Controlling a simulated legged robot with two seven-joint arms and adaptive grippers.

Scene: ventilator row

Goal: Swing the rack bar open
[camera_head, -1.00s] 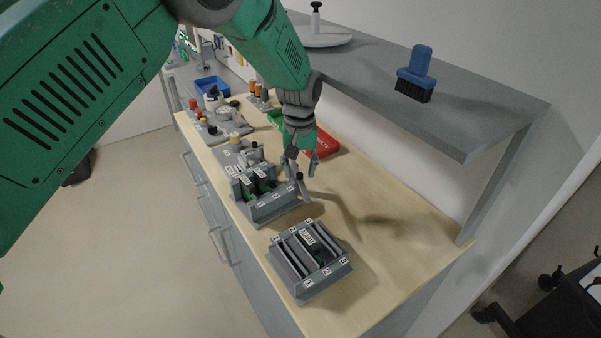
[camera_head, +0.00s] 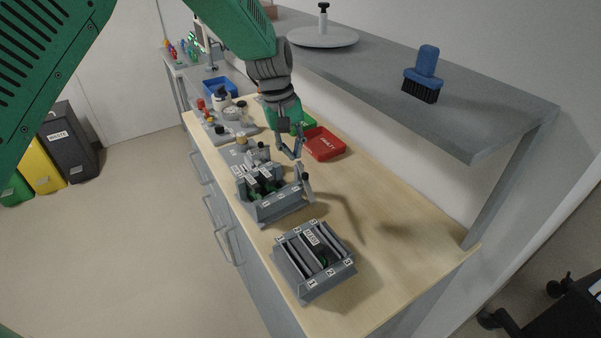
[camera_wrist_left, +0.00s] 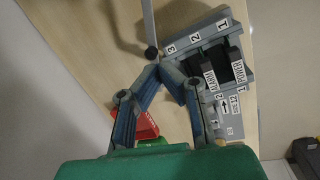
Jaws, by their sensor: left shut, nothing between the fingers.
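The grey rack (camera_head: 277,209) stands on the wooden bench, with dark modules in its numbered slots; it also shows in the wrist view (camera_wrist_left: 205,40). Its bar (camera_head: 307,188) is at the rack's right end in the head view, with a black knob at its tip. In the wrist view the bar (camera_wrist_left: 149,22) points away from the slots, its knob (camera_wrist_left: 151,52) just beyond my fingertips. My left gripper (camera_head: 292,155) is shut and empty, behind and above the knob, apparently apart from it. In the wrist view its fingertips (camera_wrist_left: 168,72) meet. My right gripper is not in view.
A second grey rack (camera_head: 313,262) stands nearer on the bench. A red tray (camera_head: 325,145) lies behind my gripper. A grey shelf (camera_head: 470,115) with a blue brush (camera_head: 424,75) overhangs the back. Bare bench lies right of the racks.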

